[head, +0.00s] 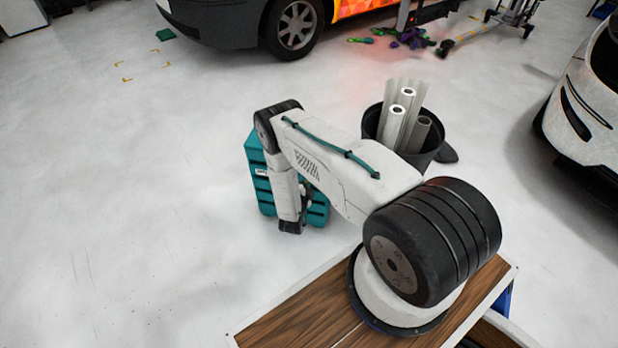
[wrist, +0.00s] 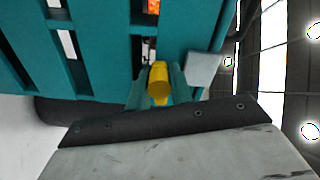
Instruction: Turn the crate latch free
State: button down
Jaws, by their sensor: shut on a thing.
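The teal crate (head: 262,188) stands on the floor beyond my wooden-topped base in the head view, partly hidden behind my arm. Its slatted teal wall (wrist: 100,60) fills much of the wrist view. A yellow latch (wrist: 158,84) sits at the crate, between the two teal fingers of my gripper (wrist: 155,90). My gripper is shut on the latch. In the head view my arm's end reaches down in front of the crate, and the fingers and latch cannot be made out there.
A black bin (head: 425,150) with several rolls stands right of the crate. A dark van (head: 225,20) is at the back and a white car (head: 585,105) at the right. Purple and green items (head: 405,38) lie on the floor near the van. The floor at left is clear.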

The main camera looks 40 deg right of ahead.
jog(key=shift+f+m, duration=0.1)
jog(key=shift+m, duration=0.8)
jog(key=c, duration=1.3)
grip_release()
jog(key=shift+o, duration=0.2)
jog(key=v, duration=0.7)
jog(key=shift+s+a, duration=0.2)
jog(key=shift+a, duration=0.05)
